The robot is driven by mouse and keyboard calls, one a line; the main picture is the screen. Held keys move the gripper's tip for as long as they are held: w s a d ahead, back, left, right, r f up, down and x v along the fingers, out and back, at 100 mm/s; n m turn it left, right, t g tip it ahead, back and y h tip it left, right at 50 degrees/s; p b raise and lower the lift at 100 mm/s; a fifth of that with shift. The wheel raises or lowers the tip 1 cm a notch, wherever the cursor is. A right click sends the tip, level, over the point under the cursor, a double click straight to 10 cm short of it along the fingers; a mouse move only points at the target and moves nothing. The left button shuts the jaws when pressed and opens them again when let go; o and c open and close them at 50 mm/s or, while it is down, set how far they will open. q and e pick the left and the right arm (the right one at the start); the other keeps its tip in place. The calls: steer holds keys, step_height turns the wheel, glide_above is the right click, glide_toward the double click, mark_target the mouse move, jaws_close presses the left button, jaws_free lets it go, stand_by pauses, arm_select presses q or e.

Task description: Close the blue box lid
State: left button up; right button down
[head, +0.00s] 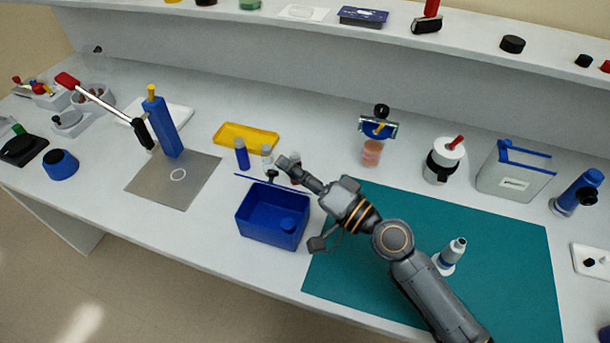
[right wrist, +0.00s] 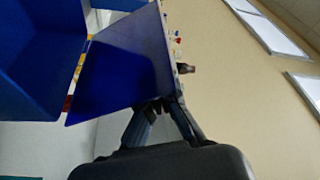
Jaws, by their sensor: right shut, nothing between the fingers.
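The blue box (head: 258,235) stands open on the bench, left of the teal mat. In the right wrist view the lid (right wrist: 125,65) is a broad blue panel beside the box (right wrist: 40,60). My right gripper (head: 285,163) is shut and empty, its fingertips just beyond the lid's strip. In the wrist view its fingertips (right wrist: 162,103) are close to the lid's edge; contact cannot be told. My left gripper is out of view.
Behind the box are a yellow tray (head: 246,135), a blue-capped vial (head: 242,153) and other small bottles close to my right fingers. A white dropper bottle (head: 451,256) stands on the teal mat (head: 510,250) beside my arm. A grey plate (head: 160,188) lies to the left.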

steer(key=shift+s+a+f, duration=0.1)
steer(key=shift+s+f, duration=0.2)
steer(key=shift+s, duration=0.1)
steer(key=shift+s+a+b, duration=0.1)
steer(key=shift+s+b, duration=0.15)
steer(key=shift+b, duration=0.2)
steer(key=shift+s+a+f, duration=0.3)
steer(key=shift+s+a, duration=0.1)
steer(key=shift+s, duration=0.25)
steer(key=shift+s+a+f+b, duration=0.2)
steer(key=shift+s+f+b, duration=0.15)
steer(key=shift+s+b, duration=0.15)
arm_select(q)
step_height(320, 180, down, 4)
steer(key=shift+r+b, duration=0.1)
steer(key=shift+b, duration=0.4)
arm_select(e)
steer(key=shift+s+a+f, duration=0.2)
steer(key=shift+s+f, duration=0.55)
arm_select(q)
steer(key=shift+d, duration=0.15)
arm_select(e)
steer(key=shift+s, duration=0.1)
